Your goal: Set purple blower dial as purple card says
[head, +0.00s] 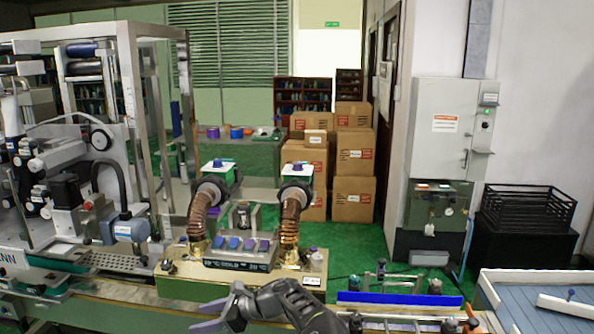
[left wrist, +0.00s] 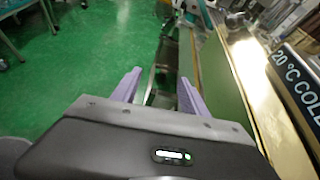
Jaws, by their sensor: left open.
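Two blowers with copper hoses stand on the gold-coloured console (head: 180,285). My left gripper (head: 220,306) is open and empty, in front of the console's near edge. Its purple fingers also show apart in the left wrist view (left wrist: 158,90). My right gripper is not seen.
A black display strip (head: 236,265) on the console front reads 20 °C COLD in the left wrist view (left wrist: 303,85). A machine frame (head: 130,90) stands at left. A blue-edged fixture (head: 398,299) lies right of the console. Green floor (left wrist: 90,50) is open beside the console.

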